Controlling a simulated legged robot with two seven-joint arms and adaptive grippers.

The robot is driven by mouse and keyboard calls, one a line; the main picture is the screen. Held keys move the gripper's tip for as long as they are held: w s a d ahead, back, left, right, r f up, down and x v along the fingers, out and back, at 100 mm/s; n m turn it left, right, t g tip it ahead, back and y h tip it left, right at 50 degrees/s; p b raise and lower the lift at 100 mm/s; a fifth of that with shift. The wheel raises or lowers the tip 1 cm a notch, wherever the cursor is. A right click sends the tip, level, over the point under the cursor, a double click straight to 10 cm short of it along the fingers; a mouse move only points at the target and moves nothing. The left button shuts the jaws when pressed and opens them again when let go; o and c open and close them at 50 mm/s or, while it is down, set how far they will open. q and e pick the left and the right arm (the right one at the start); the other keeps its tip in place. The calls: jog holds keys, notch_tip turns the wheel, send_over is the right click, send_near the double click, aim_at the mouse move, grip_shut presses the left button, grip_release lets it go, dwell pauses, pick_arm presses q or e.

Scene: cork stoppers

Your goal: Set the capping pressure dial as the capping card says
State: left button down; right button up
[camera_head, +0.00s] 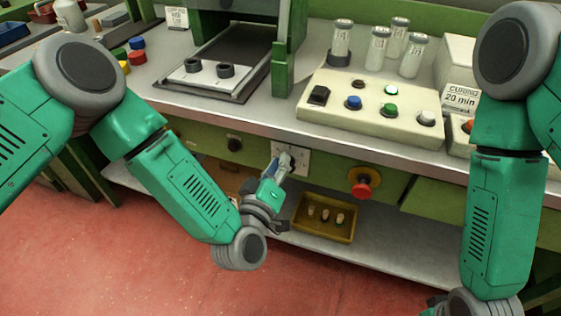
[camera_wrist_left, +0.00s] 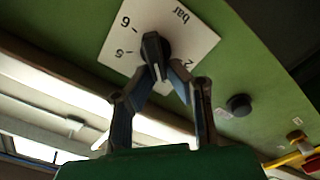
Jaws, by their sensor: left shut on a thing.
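The capping pressure dial is a black knob (camera_wrist_left: 153,48) on a white square plate (camera_wrist_left: 198,38), on the green front panel. The wrist view shows the plate upside down, with "bar", 6, 5 and a partly hidden 2. In the head view the plate (camera_head: 300,152) sits below the bench edge. My left gripper (camera_wrist_left: 166,74) is shut on the knob; it also shows in the head view (camera_head: 284,162). The knob's setting is hard to read. The capping card (camera_head: 176,18) stands at the back left, its lower text too small to read. My right gripper is out of view.
A red emergency knob (camera_head: 362,188) juts out right of the dial, and a black knob (camera_head: 234,144) sits left. A yellow tray (camera_head: 340,231) with stoppers lies on the shelf below. A button box (camera_head: 325,80) and a curing card (camera_head: 460,97) are on the bench.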

pick_arm(q)
jog(key=shift+s+f+n, duration=0.2)
jog(key=shift+f+n, duration=0.1)
jog(key=shift+f, duration=0.1)
jog(key=c, duration=1.6)
grip_release()
jog(key=shift+o, duration=0.2)
jog(key=shift+w+r, duration=0.1)
jog(key=shift+w, duration=0.05)
jog(key=shift+r, duration=0.1)
jog(key=v, duration=1.2)
